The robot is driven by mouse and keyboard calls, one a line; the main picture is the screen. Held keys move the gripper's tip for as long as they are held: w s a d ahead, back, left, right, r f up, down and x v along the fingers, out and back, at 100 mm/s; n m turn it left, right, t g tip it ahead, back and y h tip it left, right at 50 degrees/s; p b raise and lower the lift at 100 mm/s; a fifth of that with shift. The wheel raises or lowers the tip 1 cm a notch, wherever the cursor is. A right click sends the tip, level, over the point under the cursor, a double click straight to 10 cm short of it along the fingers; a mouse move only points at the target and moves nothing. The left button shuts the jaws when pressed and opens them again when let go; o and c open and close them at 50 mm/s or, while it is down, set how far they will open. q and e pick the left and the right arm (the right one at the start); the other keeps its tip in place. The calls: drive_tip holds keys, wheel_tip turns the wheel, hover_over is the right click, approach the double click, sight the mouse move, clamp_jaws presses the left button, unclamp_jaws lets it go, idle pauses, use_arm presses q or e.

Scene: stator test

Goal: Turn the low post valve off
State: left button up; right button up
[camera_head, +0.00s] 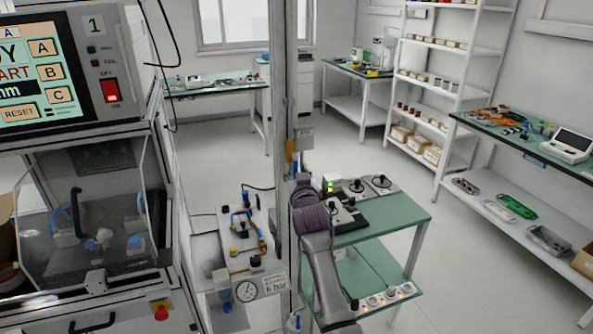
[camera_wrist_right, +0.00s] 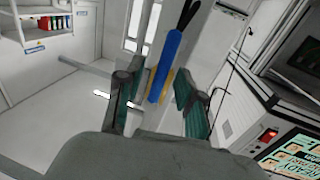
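The upright grey post (camera_head: 281,100) stands in the middle of the head view. A yellow and blue fitting (camera_head: 290,151) is on it, just above my right gripper (camera_head: 302,185). A long blue piece with a black end (camera_wrist_right: 168,62) and a yellow strip (camera_wrist_right: 161,86) appear between and beyond the fingers; contact is unclear. My left gripper is not in view.
A test machine with a screen (camera_head: 45,65) fills the left. Open floor (camera_head: 395,180) lies behind the cart.

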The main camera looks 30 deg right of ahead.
clamp_jaws()
idle(0.3)
drive_tip(key=shift+n, duration=0.3)
drive_tip(key=shift+s+d+r+n+t+y, duration=0.15)
drive_tip(key=shift+d+r+n+t+y, duration=0.4)
drive_tip(key=shift+n, duration=2.7)
drive_tip(key=shift+s+d+r+n+t+y, duration=0.15)
drive_tip(key=shift+d+r+n+t+y, duration=0.4)
drive_tip(key=shift+n, duration=2.75)
drive_tip(key=shift+s+d+r+n+t+y, duration=0.25)
drive_tip(key=shift+d+r+n+t, duration=0.45)
drive_tip(key=shift+n, duration=2.55)
drive_tip(key=shift+w+d, duration=0.1)
